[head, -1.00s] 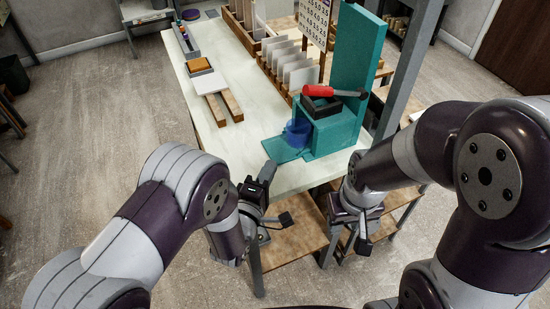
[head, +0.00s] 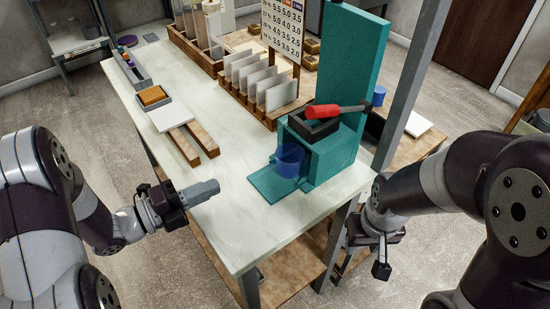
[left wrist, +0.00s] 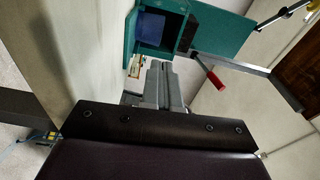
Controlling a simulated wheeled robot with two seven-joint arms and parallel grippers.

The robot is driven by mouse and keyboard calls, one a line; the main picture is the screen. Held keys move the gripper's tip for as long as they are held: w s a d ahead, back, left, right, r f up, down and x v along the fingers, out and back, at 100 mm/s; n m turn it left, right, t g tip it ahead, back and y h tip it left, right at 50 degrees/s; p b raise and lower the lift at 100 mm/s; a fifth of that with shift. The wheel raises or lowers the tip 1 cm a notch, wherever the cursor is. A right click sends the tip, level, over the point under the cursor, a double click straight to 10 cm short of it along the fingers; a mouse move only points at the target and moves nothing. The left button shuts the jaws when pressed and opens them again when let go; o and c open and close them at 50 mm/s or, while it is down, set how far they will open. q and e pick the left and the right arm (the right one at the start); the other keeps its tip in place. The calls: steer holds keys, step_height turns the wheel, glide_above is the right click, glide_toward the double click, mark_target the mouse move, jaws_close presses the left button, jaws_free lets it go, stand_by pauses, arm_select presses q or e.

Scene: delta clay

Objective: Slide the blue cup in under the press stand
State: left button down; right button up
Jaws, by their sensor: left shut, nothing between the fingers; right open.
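The blue cup (head: 289,161) stands upright on the teal base plate (head: 268,184) of the press stand (head: 345,50), against the front of its block. I cannot tell how far under the block it is. In the left wrist view, blue that looks like the cup (left wrist: 152,27) shows within the teal frame of the stand (left wrist: 178,38). My right gripper (head: 382,257) is open, low beyond the table's right edge.
A red-handled lever (head: 325,111) and a black tray (head: 314,124) sit atop the block. A rack of pale tiles (head: 262,85) stands behind. A white tile on wooden bars (head: 173,115) lies left. The pale tabletop (head: 225,150) between is clear. Another blue cup-like object (head: 379,95) stands behind, right.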

mark_target(279, 160)
arm_select(q)
steer(key=shift+s+d+r+m, duration=0.15)
steer(key=shift+s+d+m, duration=0.05)
steer(key=shift+m, duration=0.3)
steer(key=p+x, duration=0.2)
steer(key=x, duration=1.1)
steer(key=shift+d, duration=0.35)
steer(key=shift+w+d, duration=0.15)
steer(key=shift+d, duration=0.05)
steer(key=b+x, duration=0.3)
steer(key=x, duration=0.2)
steer(key=shift+w+d+f, duration=0.1)
steer(key=shift+d+f, duration=0.1)
steer(key=shift+w+d+r, duration=0.1)
steer(key=shift+r, duration=0.05)
